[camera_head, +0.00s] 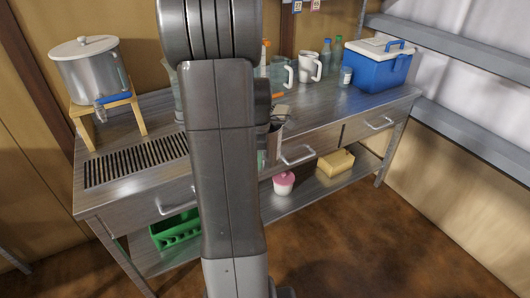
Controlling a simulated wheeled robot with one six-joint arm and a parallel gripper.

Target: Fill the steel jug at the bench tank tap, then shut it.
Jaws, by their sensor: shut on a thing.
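The bench tank (90,76) is a lidded steel pot on a wooden stand (138,116) at the left end of the bench. Its tap (100,113) is low on the front, with a blue lever (117,99) pointing right. No water stream shows below the tap. My arm stands upright across the middle of the view and my gripper is not visible. No steel jug can be made out for certain. A small steel-coloured shape (273,145) shows just right of my arm, partly hidden; I cannot tell what it is.
A slotted drain grate (135,162) lies in the steel bench top (345,117) near the tank. A white mug (310,67), a glass jug (278,74), bottles and a blue cooler (377,70) stand right. A green crate (174,232) and yellow block (336,163) sit below.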

